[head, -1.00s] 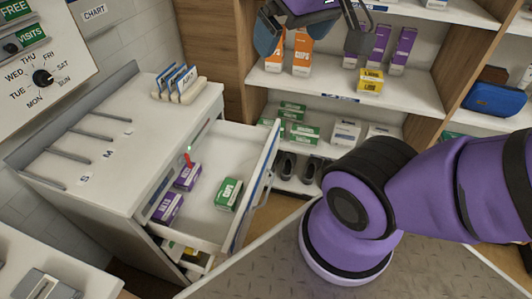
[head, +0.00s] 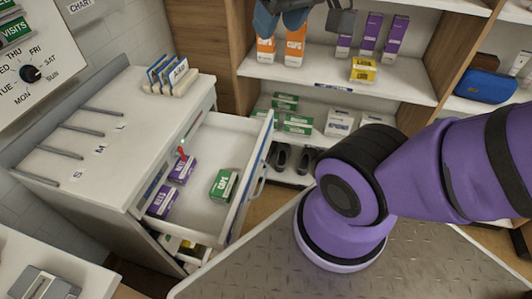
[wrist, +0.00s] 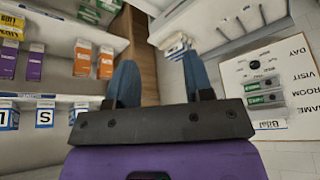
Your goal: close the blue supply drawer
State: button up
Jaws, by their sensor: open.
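The supply drawer (head: 240,198) is pulled well out of the white cabinet, in the middle left of the head view. Its front panel faces right, with blue on it and a bar handle (head: 260,178). Inside lie two purple boxes (head: 162,201) and a green box (head: 223,184). A thin red item with a green tip (head: 182,153) stands by the upper purple box. My gripper (head: 303,17) is high at the top edge, apart from the drawer, in front of the shelves. In the wrist view its two blue fingers (wrist: 160,80) are spread with nothing between them.
A lower drawer (head: 200,253) is slightly out beneath. The white cabinet top (head: 120,110) holds a file rack (head: 168,78) and metal rails. Shelves with boxes stand behind (head: 390,85). Floor shows between drawer and shelves (head: 265,205). My purple arm fills the right.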

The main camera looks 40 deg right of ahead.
jog(key=w, duration=0.1)
jog(key=w+f+m+g, duration=0.1)
jog(key=w, duration=0.1)
jog(key=w+d+g, duration=0.1)
jog(key=w, duration=0.1)
jog(key=shift+f+m+y, duration=0.3)
jog(key=shift+m+y, duration=0.1)
grip_shut()
jog(key=m+y, duration=1)
jog(key=m, duration=0.3)
send_over(271, 132)
jog(key=s, duration=0.5)
notch_tip(271, 132, down, 28)
jog(key=s+d+f+m+t, duration=0.3)
jog(key=f+m+t, duration=0.15)
jog(key=f, duration=0.55)
jog(key=s+d+f+m+t, duration=0.25)
jog(key=d+f+m, duration=0.2)
jog(key=f, duration=0.55)
jog(key=s+d+f+m+t, duration=0.25)
jog(key=f+m+t, duration=0.25)
jog(key=f, duration=0.5)
jog(key=x, duration=1.4)
jog(key=shift+w+d+f, duration=0.15)
jog(key=shift+d, duration=0.05)
